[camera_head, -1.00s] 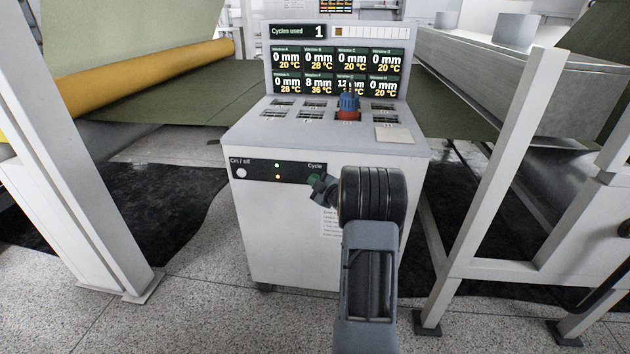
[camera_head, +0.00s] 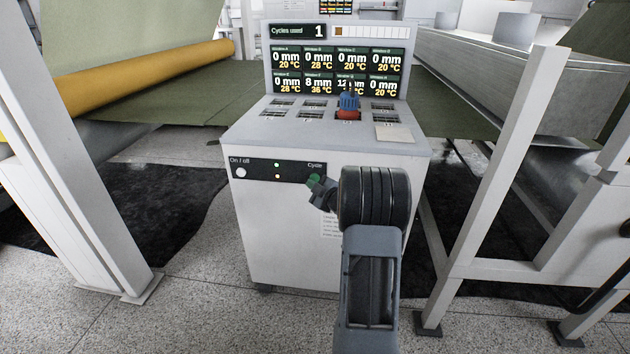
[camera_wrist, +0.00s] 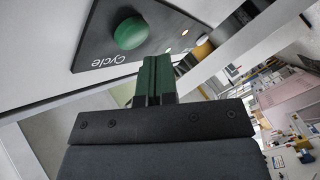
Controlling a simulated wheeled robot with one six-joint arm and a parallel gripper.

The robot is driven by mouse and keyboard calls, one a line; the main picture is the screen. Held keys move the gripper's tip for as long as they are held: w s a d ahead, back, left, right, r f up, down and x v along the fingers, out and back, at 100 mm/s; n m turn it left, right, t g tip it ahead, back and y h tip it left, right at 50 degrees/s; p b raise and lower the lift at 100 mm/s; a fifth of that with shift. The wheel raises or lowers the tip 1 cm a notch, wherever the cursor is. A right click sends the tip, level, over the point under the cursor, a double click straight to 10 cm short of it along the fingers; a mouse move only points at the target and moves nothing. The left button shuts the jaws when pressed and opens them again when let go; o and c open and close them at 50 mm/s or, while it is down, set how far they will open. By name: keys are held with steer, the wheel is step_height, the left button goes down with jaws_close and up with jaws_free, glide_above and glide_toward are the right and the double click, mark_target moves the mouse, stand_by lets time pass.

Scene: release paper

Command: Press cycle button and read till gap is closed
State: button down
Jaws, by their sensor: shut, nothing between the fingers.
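The round green Cycle button (camera_wrist: 131,32) stands out from a black panel strip (camera_head: 258,170) on the front of a white console (camera_head: 300,235). In the head view the button (camera_head: 313,180) shows beside the fingertips. My gripper (camera_wrist: 155,62) is shut and empty. Its tips are close to the button, just below it in the wrist view and apart from it. The console display (camera_head: 337,72) reads "Cycles used 1". Window F reads 8 mm, 36 °C; the window below C starts with 12, its rest hidden by a blue-and-red knob (camera_head: 348,104). The other windows read 0 mm.
A white On/off button (camera_head: 241,172) is at the panel's left, with two small lit lamps between the buttons. White frame posts (camera_head: 75,150) stand left and right of the console. A yellow roller (camera_head: 145,72) carries green sheet at the left.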

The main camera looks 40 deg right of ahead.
steer(key=shift+s+a+b, duration=0.55)
steer(key=shift+s+a, duration=1.15)
steer(key=shift+s, duration=0.05)
steer(key=s+a+r+m+g+h+p, duration=0.2)
steer(key=a+r+m+g+p, duration=0.15)
steer(key=r+p, duration=0.4)
steer(key=s+a+r+m+g+h+p, duration=0.25)
steer(key=a+r+p, duration=0.3)
steer(key=r, duration=0.35)
steer(key=s+a+r+m+g+y+p, duration=0.2)
steer(key=s+a+r+g+p, duration=0.1)
steer(key=s+a+p, duration=0.3)
steer(key=s+a+r+m+g+y+p, duration=0.2)
steer(key=s+a+r+g+p, duration=0.2)
steer(key=s+a, duration=0.5)
steer(key=s+r+p, duration=0.2)
steer(key=s, duration=0.1)
steer(key=shift+s+a+g, duration=0.15)
steer(key=shift+a+g, duration=0.15)
steer(key=shift+a, duration=0.1)
steer(key=shift+r, duration=0.1)
stand_by(2.3)
